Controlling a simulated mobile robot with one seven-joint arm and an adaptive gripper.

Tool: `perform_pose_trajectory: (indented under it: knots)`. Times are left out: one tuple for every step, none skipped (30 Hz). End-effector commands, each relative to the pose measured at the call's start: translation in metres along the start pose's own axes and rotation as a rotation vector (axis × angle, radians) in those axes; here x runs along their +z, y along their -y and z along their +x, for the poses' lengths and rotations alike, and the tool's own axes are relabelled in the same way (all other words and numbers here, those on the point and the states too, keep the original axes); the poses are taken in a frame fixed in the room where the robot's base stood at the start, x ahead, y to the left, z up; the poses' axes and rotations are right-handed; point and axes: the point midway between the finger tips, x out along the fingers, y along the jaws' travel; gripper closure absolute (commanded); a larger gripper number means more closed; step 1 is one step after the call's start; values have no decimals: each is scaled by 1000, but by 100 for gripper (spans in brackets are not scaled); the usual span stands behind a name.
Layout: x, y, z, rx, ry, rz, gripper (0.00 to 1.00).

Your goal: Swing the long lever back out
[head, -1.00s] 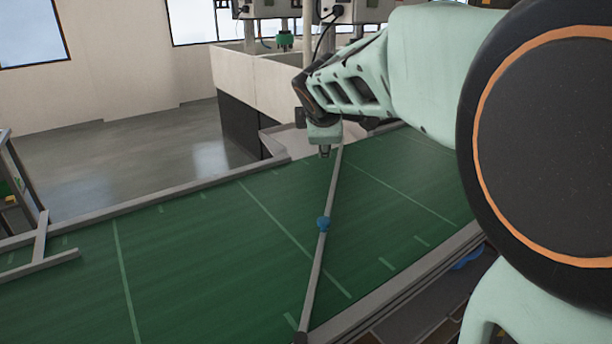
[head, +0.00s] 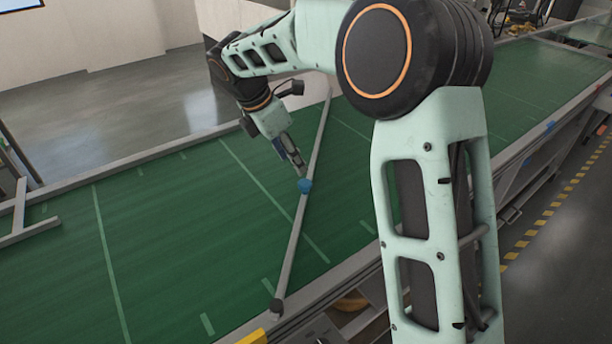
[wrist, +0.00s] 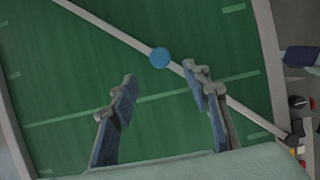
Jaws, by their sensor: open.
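The long lever (head: 297,223) is a thin grey bar lying diagonally across the green conveyor belt (head: 150,235), from a dark pivot at the near edge to the far edge. A blue knob (head: 305,186) sits along its length. My gripper (head: 299,176) is just above and beside the knob. In the wrist view my gripper (wrist: 160,88) has its two fingers wide apart with nothing between them. There the blue knob (wrist: 160,58) lies just beyond the fingertips, and the lever (wrist: 112,31) runs past, partly behind the right finger. Contact is not visible.
The belt has raised grey side rails (head: 100,188). A second grey bar frame (head: 28,232) stands over the belt at the far left. Small control buttons (wrist: 298,102) show beside the pivot in the wrist view. The belt left of the lever is clear.

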Motion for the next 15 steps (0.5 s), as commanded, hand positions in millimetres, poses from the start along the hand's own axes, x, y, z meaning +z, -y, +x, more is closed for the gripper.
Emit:
perform_pose_trajectory:
  knots:
    - [0, 1, 10, -3, 0, 1, 56]
    - [0, 1, 15, -4, 0, 1, 56]
    - [0, 1, 23, -4, 0, 1, 56]
    - [0, 1, 29, -4, 0, 1, 56]
    - [0, 1, 35, -3, 0, 1, 56]
    - [0, 1, 43, -3, -1, 0, 56]
    - [0, 1, 49, -3, -1, 0, 56]
    - [0, 1, 54, -3, 0, 1, 56]
    - [0, 1, 61, -2, 0, 2, 56]
    - [0, 1, 66, -1, 0, 2, 56]
    - [0, 1, 70, -2, -1, 2, 56]
    - [0, 1, 76, -2, 0, 1, 56]
    - [0, 1, 80, -1, 1, 1, 56]
    - [0, 0, 83, 0, 1, 1, 56]
    - [0, 1, 86, 0, 1, 1, 56]
